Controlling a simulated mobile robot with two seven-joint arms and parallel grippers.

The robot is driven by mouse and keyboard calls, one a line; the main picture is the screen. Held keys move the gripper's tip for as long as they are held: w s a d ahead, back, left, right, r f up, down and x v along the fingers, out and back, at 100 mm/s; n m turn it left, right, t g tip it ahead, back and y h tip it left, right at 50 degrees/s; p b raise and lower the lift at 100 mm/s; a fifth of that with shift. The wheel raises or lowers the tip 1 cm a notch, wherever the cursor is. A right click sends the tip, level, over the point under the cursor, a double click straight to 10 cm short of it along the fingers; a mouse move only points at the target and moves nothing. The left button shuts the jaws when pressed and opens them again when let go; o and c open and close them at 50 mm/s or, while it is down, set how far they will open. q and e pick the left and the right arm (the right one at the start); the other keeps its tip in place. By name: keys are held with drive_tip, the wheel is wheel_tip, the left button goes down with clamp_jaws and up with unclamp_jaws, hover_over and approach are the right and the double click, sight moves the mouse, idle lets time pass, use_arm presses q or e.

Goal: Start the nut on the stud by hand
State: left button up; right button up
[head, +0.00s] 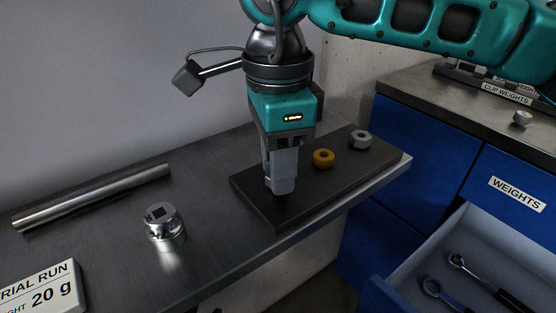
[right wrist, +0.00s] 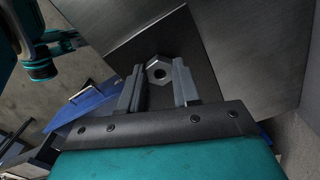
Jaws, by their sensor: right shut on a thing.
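My right gripper (head: 280,187) points down at the near left end of a black board (head: 336,173). In the right wrist view, a grey hex nut (right wrist: 158,72) with a round hole lies between its fingertips (right wrist: 158,82), and the gripper is shut on it. The fingers hide this nut in the head view. A brass-coloured nut (head: 323,158) and a silver hex nut (head: 361,139) sit in a row on the board, to the right of the gripper. No stud can be made out. My left gripper is not in view.
A metal socket (head: 164,225), a steel bar (head: 95,196) and a white "20 g" sign (head: 42,289) are on the grey bench to the left. At right, an open drawer (head: 470,225) of a blue cabinet holds wrenches (head: 470,275). The bench's front edge runs close by the board.

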drive_tip(key=shift+f+m+b, duration=0.2)
drive_tip(key=shift+m+b, duration=0.25)
drive_tip(key=shift+m, duration=0.35)
drive_tip(key=m+b, duration=0.1)
drive_tip(key=m, duration=0.1)
drive_tip(key=shift+m, duration=0.3)
drive_tip(key=o, duration=1.1)
drive_tip(key=shift+r, duration=0.15)
drive_tip(key=shift+c, duration=0.7)
drive_tip(key=shift+r+p, duration=2.35)
drive_tip(key=shift+r, duration=0.7)
drive_tip(key=shift+f, duration=0.1)
